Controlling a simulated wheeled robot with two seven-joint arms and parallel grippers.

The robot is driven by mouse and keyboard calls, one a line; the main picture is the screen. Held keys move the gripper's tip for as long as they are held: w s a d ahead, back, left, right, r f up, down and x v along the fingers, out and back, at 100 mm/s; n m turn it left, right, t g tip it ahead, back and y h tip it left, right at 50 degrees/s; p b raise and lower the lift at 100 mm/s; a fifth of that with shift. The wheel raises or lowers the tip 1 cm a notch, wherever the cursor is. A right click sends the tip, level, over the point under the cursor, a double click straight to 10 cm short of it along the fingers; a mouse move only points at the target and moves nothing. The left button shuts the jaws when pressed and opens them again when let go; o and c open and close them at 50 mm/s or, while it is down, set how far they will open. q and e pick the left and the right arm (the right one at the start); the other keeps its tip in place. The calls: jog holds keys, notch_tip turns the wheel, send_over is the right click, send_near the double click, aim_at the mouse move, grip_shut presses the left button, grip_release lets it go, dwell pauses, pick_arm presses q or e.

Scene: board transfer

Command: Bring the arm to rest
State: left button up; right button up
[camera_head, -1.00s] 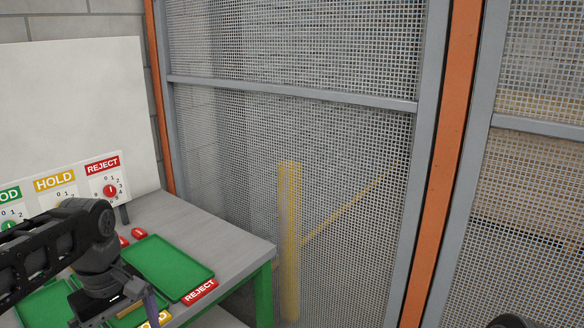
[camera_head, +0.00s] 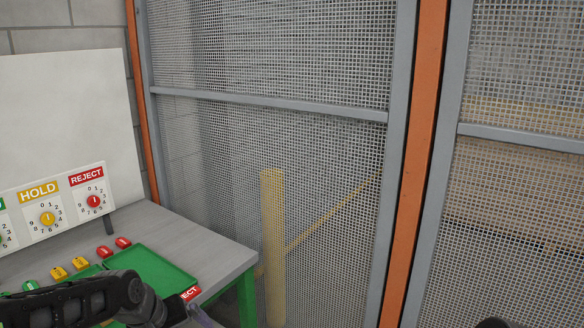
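My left arm comes in from the lower left, low over the front of the grey table (camera_head: 205,237). At the bottom right corner only a small dark rounded shape shows; no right gripper fingers can be seen.
A green tray (camera_head: 160,262) lies on the table, partly behind my arm. Red tags (camera_head: 123,242) and yellow tags (camera_head: 59,273) lie behind it. A dial panel (camera_head: 48,218) stands at the table's back. A mesh fence (camera_head: 270,130) stands beyond.

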pick_arm(q)
jog(key=s+d+f+m+h+p, duration=0.1)
jog(key=s+d+f+p, duration=0.3)
jog(key=f, duration=0.3)
jog(key=s+d+f+m+p, duration=0.2)
jog(key=s+d+f+p, duration=0.1)
jog(key=d+f, duration=0.4)
jog(key=s+d+f+g+p, duration=0.2)
jog(key=s+f+p, duration=0.1)
jog(key=s, duration=0.7)
jog(key=s+d+f+g+p, duration=0.2)
jog(key=s+f+g+p, duration=0.1)
jog(key=s, duration=0.7)
jog(key=shift+s+d+f+h, duration=0.25)
jog(key=shift+d+f+h, duration=0.1)
jog(key=shift+h, duration=0.05)
